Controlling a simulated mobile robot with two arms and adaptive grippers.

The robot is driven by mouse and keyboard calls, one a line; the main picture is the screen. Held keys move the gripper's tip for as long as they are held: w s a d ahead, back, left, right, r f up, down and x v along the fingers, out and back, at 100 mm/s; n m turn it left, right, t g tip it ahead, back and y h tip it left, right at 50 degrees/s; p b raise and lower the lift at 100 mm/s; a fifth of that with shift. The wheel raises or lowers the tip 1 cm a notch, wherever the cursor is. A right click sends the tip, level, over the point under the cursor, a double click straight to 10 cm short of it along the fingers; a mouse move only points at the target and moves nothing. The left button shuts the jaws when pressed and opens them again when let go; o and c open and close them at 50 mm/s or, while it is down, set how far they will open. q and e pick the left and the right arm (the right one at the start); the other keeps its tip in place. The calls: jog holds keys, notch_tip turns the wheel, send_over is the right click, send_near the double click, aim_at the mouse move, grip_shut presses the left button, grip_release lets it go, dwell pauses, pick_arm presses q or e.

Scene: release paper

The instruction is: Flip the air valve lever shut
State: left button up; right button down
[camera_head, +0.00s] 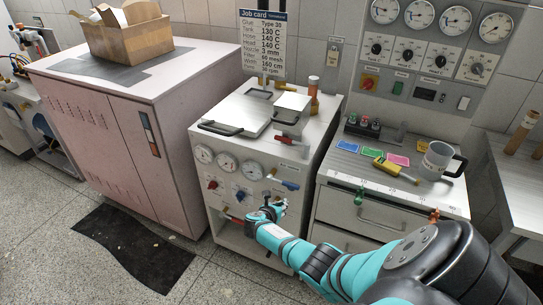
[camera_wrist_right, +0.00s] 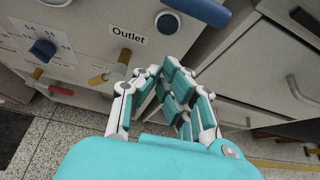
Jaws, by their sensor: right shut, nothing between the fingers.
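The front panel of a white machine (camera_head: 240,160) carries several levers and knobs. A blue lever (camera_head: 289,185) sits at the panel's right; it also shows at the top of the wrist view (camera_wrist_right: 200,10). A red lever (camera_head: 233,218) is low on the panel. I cannot read which lever is marked air. My right gripper (camera_head: 272,204) is shut and empty, in front of the lower right panel. In the wrist view its fingertips (camera_wrist_right: 160,72) are right of the yellow lever, apart from it.
A drawer cabinet (camera_head: 350,205) stands close on the right, with a grey mug (camera_head: 437,160) and a yellow tool (camera_head: 395,169) on top. A pink cabinet (camera_head: 130,130) is on the left. A dark mat (camera_head: 130,245) lies on the open floor.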

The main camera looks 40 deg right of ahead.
pick_arm(q)
jog(key=shift+s+d+r+p, duration=0.15)
jog(key=shift+d+r+p, duration=0.15)
jog(key=shift+r, duration=0.25)
jog(key=shift+s+d+r+p, duration=0.1)
jog(key=shift+d+r+p, duration=0.2)
jog(key=shift+r, duration=0.25)
pick_arm(e)
jog(key=s+v, duration=0.1)
jog(key=v, duration=0.6)
jog(key=shift+d+r, duration=0.15)
jog(key=shift+d, duration=0.05)
pick_arm(q)
jog(key=shift+a, duration=0.2)
